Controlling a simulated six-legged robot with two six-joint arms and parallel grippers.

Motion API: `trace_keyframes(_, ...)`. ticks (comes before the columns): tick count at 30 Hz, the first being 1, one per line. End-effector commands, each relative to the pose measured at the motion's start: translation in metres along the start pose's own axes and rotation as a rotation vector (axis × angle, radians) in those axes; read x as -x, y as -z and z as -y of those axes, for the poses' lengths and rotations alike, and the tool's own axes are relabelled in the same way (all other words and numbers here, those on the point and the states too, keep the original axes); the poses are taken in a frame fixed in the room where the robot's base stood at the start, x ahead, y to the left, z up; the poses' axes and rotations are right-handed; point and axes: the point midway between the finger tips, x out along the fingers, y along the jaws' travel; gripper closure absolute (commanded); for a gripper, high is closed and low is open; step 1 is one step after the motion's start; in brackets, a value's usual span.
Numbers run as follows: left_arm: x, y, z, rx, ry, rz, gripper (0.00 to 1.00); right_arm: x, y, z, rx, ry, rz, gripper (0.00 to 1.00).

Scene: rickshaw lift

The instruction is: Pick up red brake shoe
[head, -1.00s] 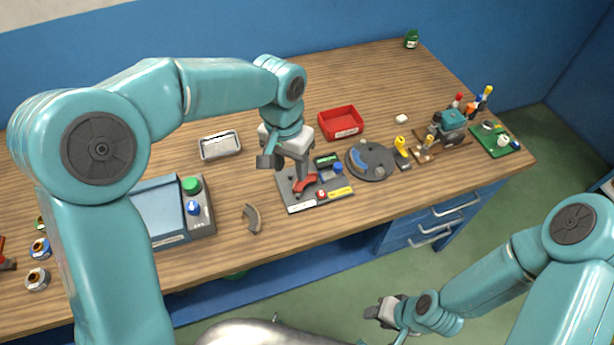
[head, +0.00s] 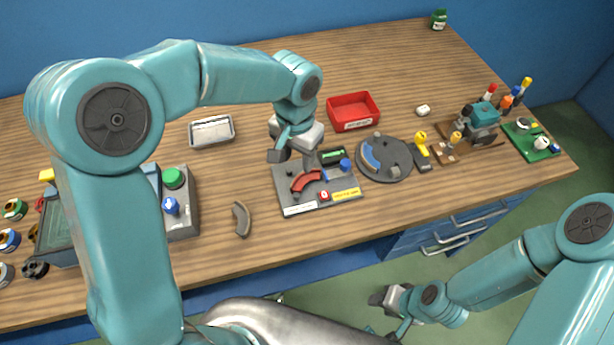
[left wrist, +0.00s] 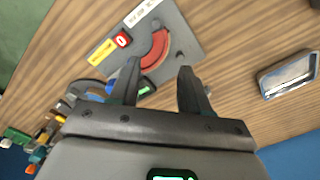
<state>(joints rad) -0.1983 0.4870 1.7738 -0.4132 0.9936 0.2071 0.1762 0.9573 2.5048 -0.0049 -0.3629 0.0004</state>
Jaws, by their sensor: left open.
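The red brake shoe (head: 306,181) is a curved red piece lying on a grey fixture plate (head: 299,200) on the wooden bench. It also shows in the left wrist view (left wrist: 156,50), beyond my fingertips. My left gripper (head: 295,158) hangs just above and behind the shoe. In the left wrist view its two fingers (left wrist: 158,78) are apart, with nothing between them, and the shoe lies ahead, nearer the left finger. My right gripper (head: 385,303) is low in front of the bench, away from the shoe; its jaws are too small to judge.
A red bin (head: 354,111) and a metal tray (head: 211,132) stand behind the plate. A round grey disc with a blue shoe (head: 371,157) is to its right. A grey-brown curved shoe (head: 241,219) lies left on bare wood. A button box (head: 181,204) stands further left.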

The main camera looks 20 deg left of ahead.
Motion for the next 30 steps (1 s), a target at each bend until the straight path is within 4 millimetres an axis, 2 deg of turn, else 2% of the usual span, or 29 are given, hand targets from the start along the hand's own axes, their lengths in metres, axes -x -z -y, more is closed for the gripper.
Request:
trace_keyframes(1,-0.012,-0.001,0.000,0.000,-0.001,0.006,0.53,0.001,0.000,0.000,0.000,0.000,0.000,0.57)
trace_keyframes(4,-0.030,-0.001,0.000,0.001,0.000,0.004,0.53,0.002,0.000,0.001,0.000,0.000,0.000,0.57)
trace_keyframes(11,-0.050,0.002,-0.001,-0.001,0.000,0.002,0.53,0.004,0.000,0.002,0.000,0.000,0.000,0.57)
trace_keyframes(19,-0.090,0.007,-0.001,0.000,-0.001,0.004,0.53,0.013,0.000,0.005,0.000,0.000,0.000,0.57)
trace_keyframes(22,-0.097,0.008,-0.001,0.000,-0.002,0.001,0.53,0.014,0.000,0.005,0.000,0.000,0.000,0.57)
trace_keyframes(28,-0.098,0.008,-0.001,0.000,-0.001,0.000,0.53,0.013,0.000,0.005,0.000,0.000,0.000,0.57)
trace_keyframes(29,-0.098,0.008,-0.001,0.000,-0.001,0.000,0.56,0.013,0.000,0.005,0.000,0.000,0.000,0.57)
trace_keyframes(30,-0.098,0.008,-0.001,0.000,-0.001,0.000,0.69,0.013,0.000,0.005,0.000,0.000,0.000,0.57)
